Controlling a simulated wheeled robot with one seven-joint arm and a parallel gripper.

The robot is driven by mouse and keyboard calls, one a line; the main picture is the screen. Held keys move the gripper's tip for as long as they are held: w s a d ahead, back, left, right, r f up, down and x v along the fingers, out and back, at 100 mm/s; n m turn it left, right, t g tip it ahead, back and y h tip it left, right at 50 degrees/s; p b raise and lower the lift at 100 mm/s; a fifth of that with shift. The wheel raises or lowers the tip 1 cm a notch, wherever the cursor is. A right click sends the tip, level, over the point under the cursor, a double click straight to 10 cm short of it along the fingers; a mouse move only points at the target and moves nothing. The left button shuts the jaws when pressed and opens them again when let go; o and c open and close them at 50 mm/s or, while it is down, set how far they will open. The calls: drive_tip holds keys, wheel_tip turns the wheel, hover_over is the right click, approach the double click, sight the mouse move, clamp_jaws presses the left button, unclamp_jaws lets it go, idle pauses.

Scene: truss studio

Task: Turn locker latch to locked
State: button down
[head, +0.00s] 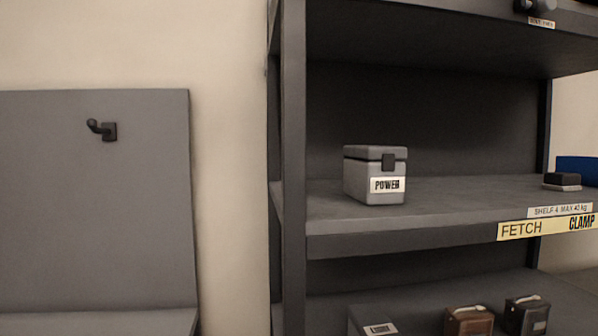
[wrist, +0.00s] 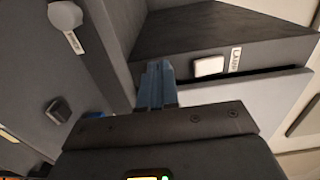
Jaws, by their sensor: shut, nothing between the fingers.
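My gripper (wrist: 157,72) shows in the wrist view with its two blue fingers together and nothing between them. Ahead of it is a dark grey cabinet-like body with a pale lower face. The fingers are apart from the lever. The head view shows neither my gripper nor a clear latch.
In the head view, a grey box labelled POWER (head: 375,174) stands on a dark shelf unit (head: 292,150). Smaller cases (head: 470,319) are on the shelf below. A grey panel with a dark hook (head: 104,130) is at left. A dark square knob (wrist: 58,111) shows in the wrist view.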

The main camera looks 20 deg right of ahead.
drive_tip(key=shift+d+r, duration=0.1)
drive_tip(key=shift+r, duration=0.3)
drive_tip(key=shift+a, duration=0.2)
idle(0.3)
drive_tip(key=b+v, duration=0.2)
drive_tip(key=v, duration=0.4)
drive_tip(key=shift+a+r, duration=0.15)
idle(0.4)
